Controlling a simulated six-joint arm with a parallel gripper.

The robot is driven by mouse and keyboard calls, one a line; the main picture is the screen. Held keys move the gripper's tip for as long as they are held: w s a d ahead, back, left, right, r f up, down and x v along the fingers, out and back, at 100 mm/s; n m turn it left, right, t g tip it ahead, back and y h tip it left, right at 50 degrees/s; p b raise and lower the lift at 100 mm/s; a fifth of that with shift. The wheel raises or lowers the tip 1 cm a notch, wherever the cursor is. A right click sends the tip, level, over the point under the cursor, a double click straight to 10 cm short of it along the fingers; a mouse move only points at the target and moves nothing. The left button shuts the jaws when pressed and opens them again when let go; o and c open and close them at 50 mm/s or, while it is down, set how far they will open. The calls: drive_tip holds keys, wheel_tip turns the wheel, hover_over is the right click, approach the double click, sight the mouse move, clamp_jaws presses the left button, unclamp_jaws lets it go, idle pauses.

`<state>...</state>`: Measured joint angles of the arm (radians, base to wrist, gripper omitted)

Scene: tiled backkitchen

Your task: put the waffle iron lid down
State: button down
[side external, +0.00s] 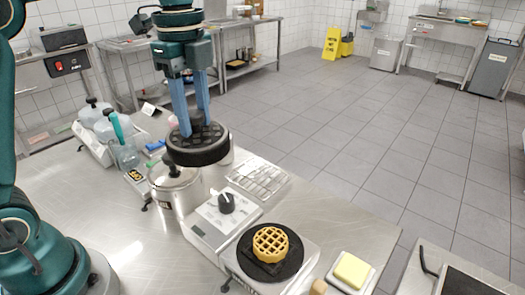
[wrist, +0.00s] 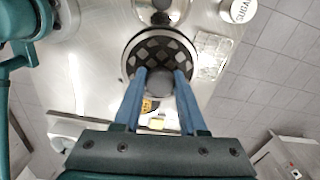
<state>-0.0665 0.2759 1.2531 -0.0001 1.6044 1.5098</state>
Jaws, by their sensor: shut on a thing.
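My gripper (side external: 194,128) is shut on the waffle iron lid (side external: 197,152), a thick black disc with a grid pattern. In the wrist view my blue fingers (wrist: 160,85) close on its round grey knob (wrist: 160,80), and the lid (wrist: 160,48) spreads beyond the fingertips. In the side view the lid is in front of the steel pot's upper right part, seemingly raised above the counter. The waffle iron base (side external: 298,262) stands to the lower right, apart from the lid. A golden waffle (side external: 270,244) lies on its round black plate.
A steel pot (side external: 174,185) stands just below the lid in the side view. Butter on a white dish (side external: 351,271) is right of the base. Bottles (side external: 121,150) stand left.

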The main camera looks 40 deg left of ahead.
sight(173, 134)
drive_tip(key=n, duration=0.2)
drive_tip(key=a+n, duration=0.1)
drive_tip(key=n, duration=0.1)
drive_tip(key=shift+a+r+n, duration=0.1)
drive_tip(key=shift+n, duration=0.2)
drive_tip(key=n, duration=0.4)
drive_tip(key=shift+s+a, duration=0.15)
drive_tip(key=shift+a, duration=0.25)
drive_tip(key=n, duration=0.4)
drive_tip(key=shift+a, duration=0.1)
drive_tip(key=n, duration=0.3)
drive_tip(key=shift+s+n, duration=0.1)
drive_tip(key=shift+n, duration=0.3)
drive_tip(key=shift+s, duration=0.25)
drive_tip(key=shift+s+f, duration=0.95)
drive_tip(key=shift+f, duration=0.05)
drive_tip(key=shift+s+f, duration=0.2)
drive_tip(key=shift+f, duration=0.35)
drive_tip(key=shift+w+r, duration=0.1)
wheel_tip(173, 134, up, 5)
drive_tip(key=shift+f, duration=0.1)
drive_tip(key=s+a+n, duration=0.9)
drive_tip(key=s+a, duration=0.3)
drive_tip(key=a, duration=0.1)
drive_tip(key=shift+f, duration=9.2)
